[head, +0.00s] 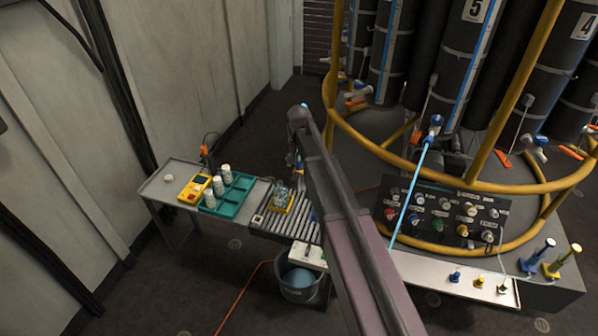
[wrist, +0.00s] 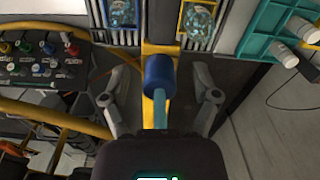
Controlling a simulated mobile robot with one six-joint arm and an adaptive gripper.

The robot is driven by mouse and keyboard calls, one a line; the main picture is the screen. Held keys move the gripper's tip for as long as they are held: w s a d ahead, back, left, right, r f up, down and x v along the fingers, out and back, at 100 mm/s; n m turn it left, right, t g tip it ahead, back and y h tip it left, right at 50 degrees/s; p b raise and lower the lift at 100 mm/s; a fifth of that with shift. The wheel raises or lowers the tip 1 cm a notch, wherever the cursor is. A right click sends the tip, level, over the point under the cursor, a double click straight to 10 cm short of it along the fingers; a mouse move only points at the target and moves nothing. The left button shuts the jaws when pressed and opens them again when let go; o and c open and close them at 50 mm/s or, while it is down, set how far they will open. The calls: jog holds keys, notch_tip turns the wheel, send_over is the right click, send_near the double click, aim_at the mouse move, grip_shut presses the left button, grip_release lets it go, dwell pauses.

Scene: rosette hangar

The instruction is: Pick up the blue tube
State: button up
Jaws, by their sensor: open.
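In the wrist view, a dark blue cylinder (wrist: 159,76) with a thinner, paler blue stem (wrist: 160,108) stands between the spread fingers of my gripper (wrist: 159,98). My gripper is open, with a gap to the blue piece on both sides. A separate light blue hose (head: 408,195) runs down from a blue connector (head: 434,126) on the tank rig to the right of my arm.
A control panel (head: 436,218) with coloured knobs stands right of my arm. A roller conveyor (head: 283,224) carries a jar, with a teal tray (head: 236,198) holding white bottles to its left. A yellow rail (head: 355,130) circles the tanks. A bucket (head: 300,290) is below the conveyor.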

dwell(0.5)
jog(key=c, duration=1)
jog(key=shift+r, duration=0.2)
notch_tip(320, 180, up, 28)
jog(key=p, duration=2.8)
jog(key=shift+f, duration=0.2)
